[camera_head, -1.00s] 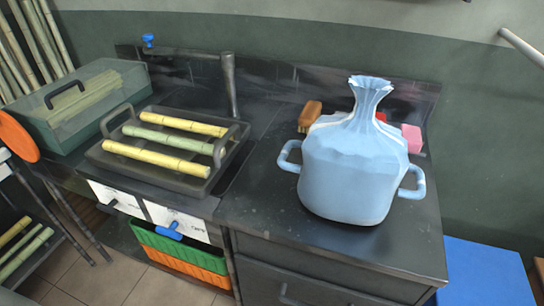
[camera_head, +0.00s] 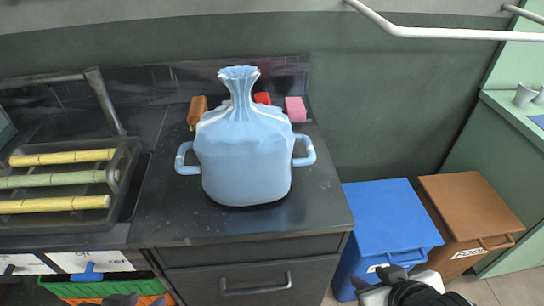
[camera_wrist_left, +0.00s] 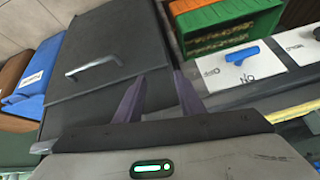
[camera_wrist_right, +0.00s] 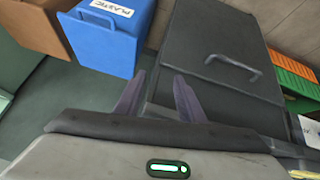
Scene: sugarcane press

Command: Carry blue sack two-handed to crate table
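The blue sack (camera_head: 243,155) stands upright on the dark counter (camera_head: 170,212), with a gathered neck and a loop handle on each side. My left gripper (camera_head: 135,299) barely shows at the bottom edge of the head view, lower left of the sack. In the left wrist view its fingers (camera_wrist_left: 158,92) are apart and empty. My right gripper (camera_head: 378,279) is at the lower right, in front of the blue bin and away from the sack. In the right wrist view its fingers (camera_wrist_right: 157,95) are apart and empty. I cannot identify the crate table.
A tray (camera_head: 122,165) of cane pieces sits left of the sack. A brown object (camera_head: 197,108) and a pink block (camera_head: 296,108) lie behind it. A blue bin (camera_head: 392,225) and brown food bin (camera_head: 470,205) stand right of the counter. Green and orange crates (camera_head: 90,290) sit below left.

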